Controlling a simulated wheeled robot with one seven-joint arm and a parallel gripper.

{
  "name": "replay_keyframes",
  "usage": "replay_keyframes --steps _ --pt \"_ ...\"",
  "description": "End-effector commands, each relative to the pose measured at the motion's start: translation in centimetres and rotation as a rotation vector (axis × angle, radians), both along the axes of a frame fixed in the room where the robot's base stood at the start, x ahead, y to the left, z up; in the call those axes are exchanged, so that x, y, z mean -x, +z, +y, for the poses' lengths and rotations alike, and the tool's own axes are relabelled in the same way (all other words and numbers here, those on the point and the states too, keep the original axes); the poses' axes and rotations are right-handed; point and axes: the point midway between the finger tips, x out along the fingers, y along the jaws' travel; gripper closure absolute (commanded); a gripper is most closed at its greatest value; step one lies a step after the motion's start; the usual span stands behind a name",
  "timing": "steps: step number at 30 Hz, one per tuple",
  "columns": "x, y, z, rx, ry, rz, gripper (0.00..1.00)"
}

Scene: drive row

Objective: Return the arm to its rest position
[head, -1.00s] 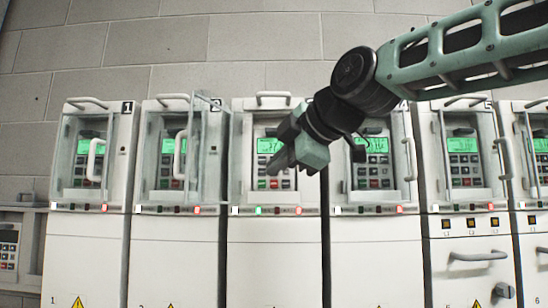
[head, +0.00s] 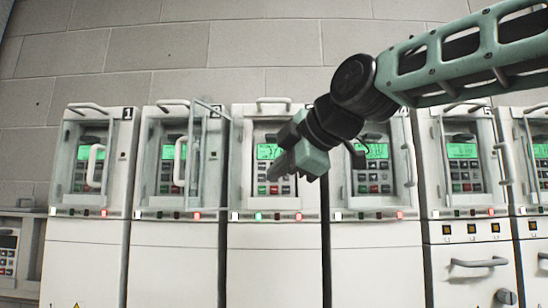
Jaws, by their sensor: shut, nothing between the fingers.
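My gripper (head: 277,172) is shut and empty. It is in front of the keypad panel of the third drive cabinet (head: 275,245), with its fingertips pointing down and left; I cannot tell how far it stands from the panel. My arm (head: 440,70) comes in from the upper right and crosses above the fourth cabinet (head: 375,250). The third cabinet's green display (head: 267,152) is partly hidden by my gripper. Its indicator row shows a green light (head: 258,216) and a red light (head: 298,216).
A row of white cabinets stands against a grey block wall (head: 160,45). The second cabinet's clear door (head: 207,150) stands partly open. Handles stick out from the doors, such as the first cabinet's handle (head: 95,165). A lower handle (head: 479,263) juts out at the right.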

Motion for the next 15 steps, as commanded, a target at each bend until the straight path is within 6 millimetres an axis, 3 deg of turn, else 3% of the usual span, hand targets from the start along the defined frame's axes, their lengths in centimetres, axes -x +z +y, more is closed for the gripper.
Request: replay_keyframes --steps 10,13,15 --pt "0.1 -0.5 0.1 -0.002 -0.002 0.012 1.00" --pt "0.7 -3.1 0.4 -0.014 -0.018 0.084 1.00" --pt "1.6 -6.5 0.6 -0.029 -0.045 0.181 1.00"
